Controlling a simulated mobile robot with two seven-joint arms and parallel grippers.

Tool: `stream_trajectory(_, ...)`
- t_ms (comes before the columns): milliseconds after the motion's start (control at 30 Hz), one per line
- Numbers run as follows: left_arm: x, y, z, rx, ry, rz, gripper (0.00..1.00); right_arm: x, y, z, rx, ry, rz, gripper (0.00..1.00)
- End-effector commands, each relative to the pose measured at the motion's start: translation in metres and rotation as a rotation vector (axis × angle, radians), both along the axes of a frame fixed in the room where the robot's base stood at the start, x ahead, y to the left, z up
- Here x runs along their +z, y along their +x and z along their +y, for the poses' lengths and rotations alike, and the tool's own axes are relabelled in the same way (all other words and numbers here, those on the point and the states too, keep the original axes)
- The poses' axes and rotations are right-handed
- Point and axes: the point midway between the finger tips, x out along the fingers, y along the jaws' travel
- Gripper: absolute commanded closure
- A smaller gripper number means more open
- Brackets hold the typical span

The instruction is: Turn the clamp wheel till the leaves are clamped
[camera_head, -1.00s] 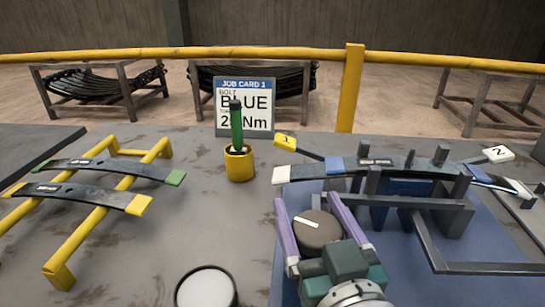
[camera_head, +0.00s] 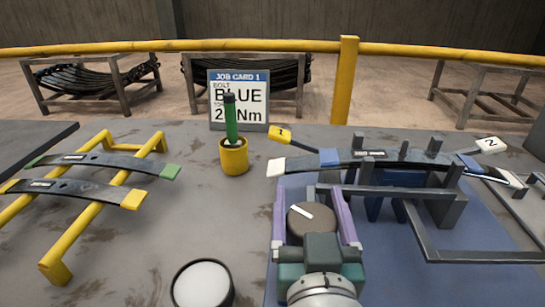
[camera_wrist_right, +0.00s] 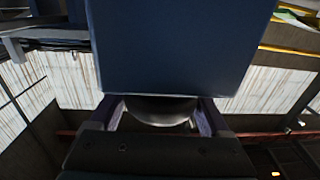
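The clamp wheel (camera_head: 312,222) is a dark round knob with a white mark, in front of the clamp fixture in the head view. My right gripper (camera_head: 312,220) has its two purple fingers on either side of the wheel and looks shut on it. The right wrist view shows the wheel's rim (camera_wrist_right: 162,112) between the fingers. Dark leaves (camera_head: 305,162) with a white end and a blue band lie across the fixture between upright grey posts (camera_head: 450,195). Whether the leaves are pressed tight cannot be told. My left gripper is not in view.
A yellow rack (camera_head: 85,215) at left holds leaves with green and yellow ends. A yellow cup (camera_head: 234,158) with a green-handled tool stands before the job card (camera_head: 239,98). A round white-topped container (camera_head: 203,284) is at the front. Tags 1 (camera_head: 279,135) and 2 (camera_head: 491,146) flank the fixture.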

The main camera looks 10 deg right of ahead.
Motion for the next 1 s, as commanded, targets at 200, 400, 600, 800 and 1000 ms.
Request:
stream_trajectory(200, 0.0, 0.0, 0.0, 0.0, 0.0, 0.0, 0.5, 0.001, 0.0, 0.0, 0.0, 0.001, -0.002, 0.0)
stream_trajectory(400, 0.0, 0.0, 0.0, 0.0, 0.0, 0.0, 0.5, 0.0, -0.001, 0.0, 0.001, 0.001, 0.0, 0.0)
stream_trajectory(600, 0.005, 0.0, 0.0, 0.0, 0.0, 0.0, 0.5, 0.0, -0.025, 0.006, 0.001, 0.003, 0.003, 0.0)
stream_trajectory(800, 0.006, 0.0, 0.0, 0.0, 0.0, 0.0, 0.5, 0.0, -0.065, 0.014, 0.0, 0.001, 0.002, 0.0)
stream_trajectory(1000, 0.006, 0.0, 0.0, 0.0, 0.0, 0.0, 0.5, 0.0, -0.091, 0.02, 0.0, 0.002, 0.0, 0.0)
